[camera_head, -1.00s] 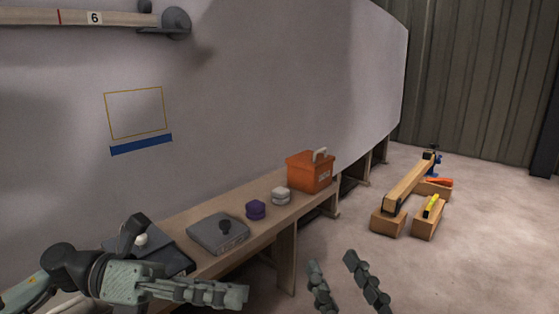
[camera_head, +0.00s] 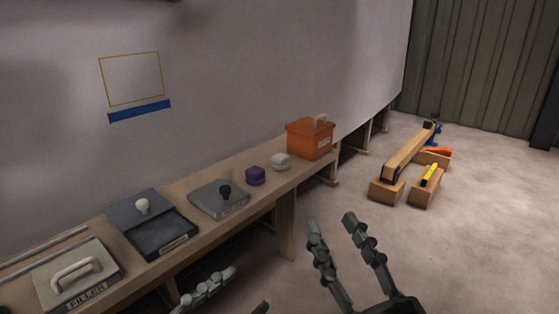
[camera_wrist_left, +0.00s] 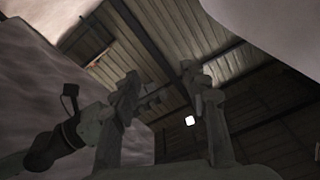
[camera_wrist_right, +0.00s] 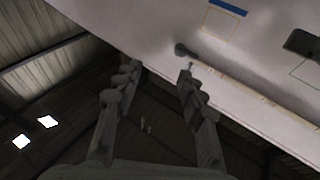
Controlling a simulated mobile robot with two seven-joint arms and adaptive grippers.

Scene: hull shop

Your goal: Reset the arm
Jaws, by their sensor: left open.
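My left gripper (camera_head: 249,287) shows at the bottom edge of the head view, in front of the bench, with its fingers apart. Its lower part is cut off by the frame. In the left wrist view its two fingers (camera_wrist_left: 160,75) stand apart with nothing between them, pointing toward the roof. My right gripper (camera_head: 334,222) is at the bottom centre-right of the head view, above the floor. Its fingers are spread and empty. In the right wrist view its fingers (camera_wrist_right: 158,70) are also apart, with roof and pale hull behind them.
A wooden bench (camera_head: 271,207) along the pale hull carries a handled grey box (camera_head: 50,290), a dark case (camera_head: 160,238), a grey lidded plate (camera_head: 210,199), purple (camera_head: 256,176) and white (camera_head: 281,162) pieces, and an orange toolbox (camera_head: 297,140).

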